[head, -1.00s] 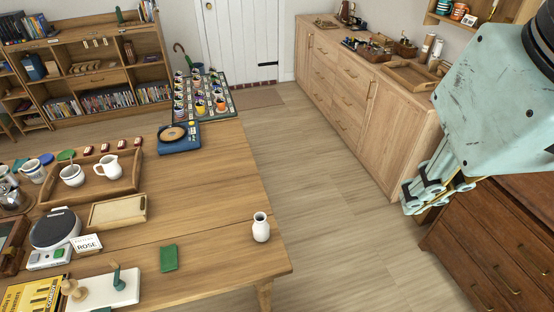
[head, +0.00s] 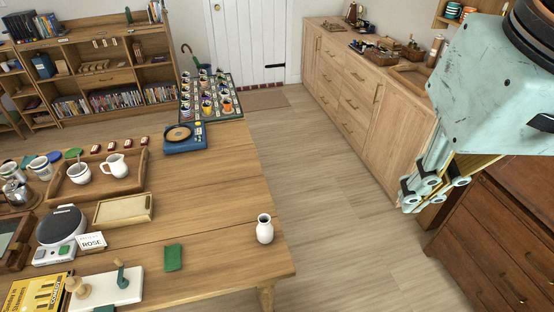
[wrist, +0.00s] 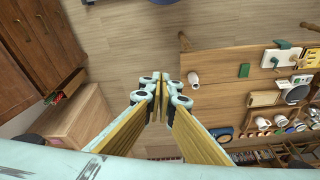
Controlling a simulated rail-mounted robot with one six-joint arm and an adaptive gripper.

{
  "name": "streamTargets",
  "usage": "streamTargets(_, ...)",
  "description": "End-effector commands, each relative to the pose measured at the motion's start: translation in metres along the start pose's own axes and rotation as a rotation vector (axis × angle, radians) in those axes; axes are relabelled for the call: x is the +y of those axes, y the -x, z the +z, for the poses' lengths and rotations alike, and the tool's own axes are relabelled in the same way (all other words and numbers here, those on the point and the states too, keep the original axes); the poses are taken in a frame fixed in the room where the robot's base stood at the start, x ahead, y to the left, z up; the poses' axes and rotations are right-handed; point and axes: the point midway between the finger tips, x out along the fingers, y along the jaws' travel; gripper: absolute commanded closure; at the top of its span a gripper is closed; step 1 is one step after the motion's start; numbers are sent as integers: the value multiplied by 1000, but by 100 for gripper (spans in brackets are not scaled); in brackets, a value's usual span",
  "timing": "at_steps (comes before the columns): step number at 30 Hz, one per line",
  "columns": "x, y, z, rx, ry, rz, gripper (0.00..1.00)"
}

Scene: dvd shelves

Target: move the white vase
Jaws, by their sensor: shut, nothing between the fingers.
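The white vase (head: 265,229) stands upright near the right front corner of the wooden table (head: 215,255). It also shows in the wrist view (wrist: 193,79), to the right of my fingers. My gripper (head: 412,205) is at the right in the head view, over the floor and well apart from the vase. In the wrist view my gripper (wrist: 160,78) has its fingertips together, with nothing between them.
A green block (head: 173,258) lies left of the vase. A wooden tray with white cups (head: 78,172) and a blue record player (head: 184,138) are further left and back. A dark wooden chest (head: 490,240) and a light cabinet (head: 375,120) stand at right. The floor between is clear.

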Motion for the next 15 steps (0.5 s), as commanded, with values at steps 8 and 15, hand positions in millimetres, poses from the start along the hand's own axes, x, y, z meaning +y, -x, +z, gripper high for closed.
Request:
streamTargets(8,-7,-13,-21,-94,-53,-29,100)
streamTargets(15,-14,-26,-38,-177,-101,-55,100)
